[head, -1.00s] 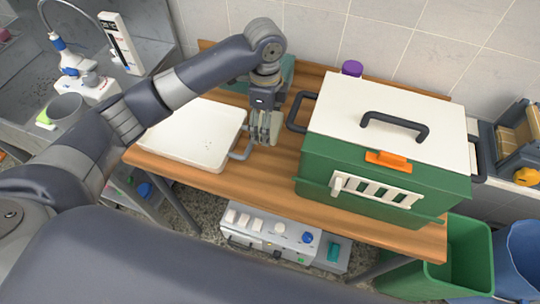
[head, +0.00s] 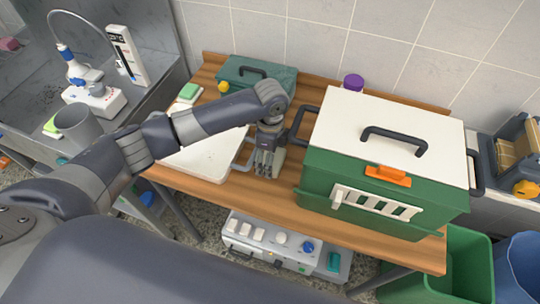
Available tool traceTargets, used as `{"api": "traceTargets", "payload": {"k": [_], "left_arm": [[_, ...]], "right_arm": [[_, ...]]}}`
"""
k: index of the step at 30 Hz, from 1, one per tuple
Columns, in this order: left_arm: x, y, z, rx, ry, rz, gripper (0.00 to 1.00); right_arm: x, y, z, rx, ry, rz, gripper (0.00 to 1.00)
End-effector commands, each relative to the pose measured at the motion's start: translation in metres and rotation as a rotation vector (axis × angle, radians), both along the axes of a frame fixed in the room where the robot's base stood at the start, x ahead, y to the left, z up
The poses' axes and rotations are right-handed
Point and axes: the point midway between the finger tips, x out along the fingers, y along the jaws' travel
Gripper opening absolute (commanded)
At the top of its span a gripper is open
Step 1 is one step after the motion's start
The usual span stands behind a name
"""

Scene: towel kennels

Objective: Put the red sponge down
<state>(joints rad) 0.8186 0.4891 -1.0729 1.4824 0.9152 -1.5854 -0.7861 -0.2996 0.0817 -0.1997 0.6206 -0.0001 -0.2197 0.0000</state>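No red sponge can be made out for certain. A small dull pink-red object (head: 9,44) lies at the far left edge, by the sink, too small to name. My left gripper (head: 265,168) points down over the wooden table, between the white tray and the green-and-white kennel box. A pale grey-beige shape (head: 279,161) shows right at its fingers; I cannot tell whether it is held or part of the gripper. No red shows between the fingers, and their gap is hidden. My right gripper is not in view.
The white tray (head: 205,158) lies left of the gripper, partly under my arm. The kennel box (head: 390,120) stands close on the right. A green case (head: 256,75), a green sponge (head: 189,92) and a purple lid (head: 353,81) are behind. A green bin (head: 455,262) stands below right.

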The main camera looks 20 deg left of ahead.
Motion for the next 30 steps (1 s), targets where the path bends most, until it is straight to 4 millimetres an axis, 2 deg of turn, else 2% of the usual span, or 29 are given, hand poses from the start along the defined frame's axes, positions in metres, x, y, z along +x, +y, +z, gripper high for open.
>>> {"api": "traceTargets", "payload": {"k": [5,6,8,9,23,26,30], "left_arm": [[0.0,0.0,-0.003,0.0,0.001,0.0,0.54],[0.0,0.0,-0.003,0.0,0.001,0.0,0.8],[0.0,0.0,-0.003,0.0,0.001,0.0,0.94],[0.0,0.0,-0.003,0.0,0.001,0.0,0.96],[0.001,0.0,0.002,0.0,-0.001,0.001,0.96],[0.001,0.0,0.014,-0.002,-0.003,0.001,0.96],[0.002,0.0,0.042,-0.002,-0.005,0.0,0.96]], "right_arm": [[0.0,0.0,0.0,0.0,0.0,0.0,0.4],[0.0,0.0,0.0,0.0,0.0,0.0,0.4],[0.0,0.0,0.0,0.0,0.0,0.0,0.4],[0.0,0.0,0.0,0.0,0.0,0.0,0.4],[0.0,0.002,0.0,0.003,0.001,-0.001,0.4],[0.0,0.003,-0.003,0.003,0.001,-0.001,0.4],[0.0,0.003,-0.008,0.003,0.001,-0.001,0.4]]}}
